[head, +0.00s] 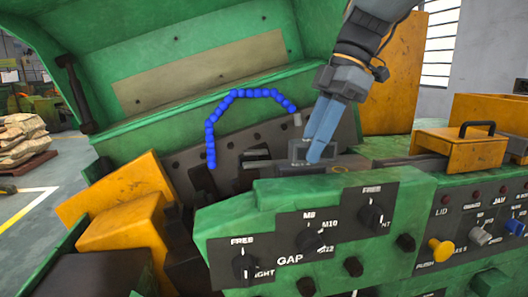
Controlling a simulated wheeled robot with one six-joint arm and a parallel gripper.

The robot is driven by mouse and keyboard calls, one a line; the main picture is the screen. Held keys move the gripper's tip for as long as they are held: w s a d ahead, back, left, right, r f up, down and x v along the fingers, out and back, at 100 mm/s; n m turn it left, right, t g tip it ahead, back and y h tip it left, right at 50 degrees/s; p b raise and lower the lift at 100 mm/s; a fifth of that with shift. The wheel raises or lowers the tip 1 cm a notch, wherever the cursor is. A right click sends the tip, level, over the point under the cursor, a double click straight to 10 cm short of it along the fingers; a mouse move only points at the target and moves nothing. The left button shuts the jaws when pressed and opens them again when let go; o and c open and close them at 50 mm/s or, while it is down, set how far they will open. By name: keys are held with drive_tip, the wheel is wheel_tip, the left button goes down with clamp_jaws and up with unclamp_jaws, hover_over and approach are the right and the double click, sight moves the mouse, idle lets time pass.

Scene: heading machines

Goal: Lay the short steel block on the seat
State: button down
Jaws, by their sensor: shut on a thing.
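My gripper (318,153), with blue-grey fingers, reaches down from the upper right into the open green machine. Its fingers are shut on a small dark grey block, which I take for the short steel block (299,151). The fingers partly cover the block, and it is low over the dark metal bed. I cannot tell whether it touches the bed. Other dark steel parts (256,155) stand just left of it. The seat cannot be told apart clearly among these parts, and the green front panel hides their lower portions.
A blue beaded hose (236,95) with a grey tip arches close left of my gripper. The green lid (200,40) stands open behind. The green control panel (305,225) with knobs rises in front. A yellow handled box (460,150) is at right.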

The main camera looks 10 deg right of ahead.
drive_tip(key=w+p, duration=0.1)
drive_tip(key=w, duration=0.3)
drive_tip(key=w+f+p, duration=0.1)
drive_tip(key=w+p, duration=0.1)
drive_tip(key=w, duration=0.3)
drive_tip(key=w+f+p, duration=0.1)
drive_tip(key=w, duration=0.3)
drive_tip(key=shift+w+p, duration=0.25)
drive_tip(key=shift+p, duration=0.05)
wheel_tip(320, 180, down, 4)
drive_tip(key=shift+f+p, duration=0.15)
drive_tip(key=shift+p, duration=0.8)
drive_tip(key=shift+w+f, duration=0.25)
drive_tip(key=shift+f, duration=0.1)
drive_tip(key=shift+f, duration=0.3)
